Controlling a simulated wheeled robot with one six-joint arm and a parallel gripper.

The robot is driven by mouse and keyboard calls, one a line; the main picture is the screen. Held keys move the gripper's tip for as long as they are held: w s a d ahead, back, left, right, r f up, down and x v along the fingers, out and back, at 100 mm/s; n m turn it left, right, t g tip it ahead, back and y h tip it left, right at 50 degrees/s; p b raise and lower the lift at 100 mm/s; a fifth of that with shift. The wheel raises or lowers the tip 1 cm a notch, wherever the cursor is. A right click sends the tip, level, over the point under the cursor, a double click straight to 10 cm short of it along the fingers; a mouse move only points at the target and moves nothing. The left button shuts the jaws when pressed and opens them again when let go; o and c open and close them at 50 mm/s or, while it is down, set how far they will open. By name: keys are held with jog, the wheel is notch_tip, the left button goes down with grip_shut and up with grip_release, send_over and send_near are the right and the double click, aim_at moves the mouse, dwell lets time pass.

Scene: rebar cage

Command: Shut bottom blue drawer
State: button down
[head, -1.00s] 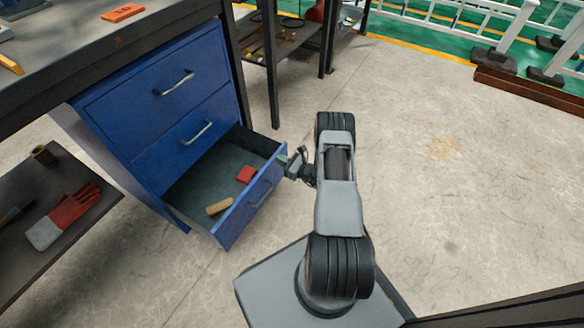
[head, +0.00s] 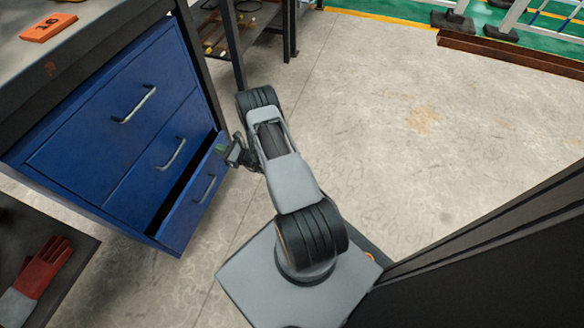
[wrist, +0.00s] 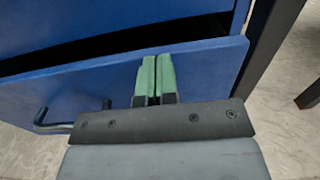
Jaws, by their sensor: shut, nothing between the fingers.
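The bottom blue drawer (head: 196,196) is slightly open in the head view, with a narrow dark gap behind the top of its front. Its front panel also fills much of the wrist view (wrist: 205,75), with its handle (wrist: 52,124) at the lower left. My gripper (head: 222,148) is at the right end of the drawer front, near its top edge. In the wrist view its green fingertips (wrist: 157,62) are closed together and lie against or just in front of the panel; I cannot tell contact for certain. The drawer's contents are hidden.
Two closed blue drawers (head: 120,90) sit above it under a workbench (head: 60,60). A dark low shelf with a red glove (head: 42,268) is at the lower left. A table leg (head: 233,45) stands behind my arm. The floor (head: 400,150) on the right is clear.

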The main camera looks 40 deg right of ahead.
jog(key=shift+w+a, duration=0.3)
jog(key=shift+w, duration=0.05)
jog(key=shift+a, duration=0.15)
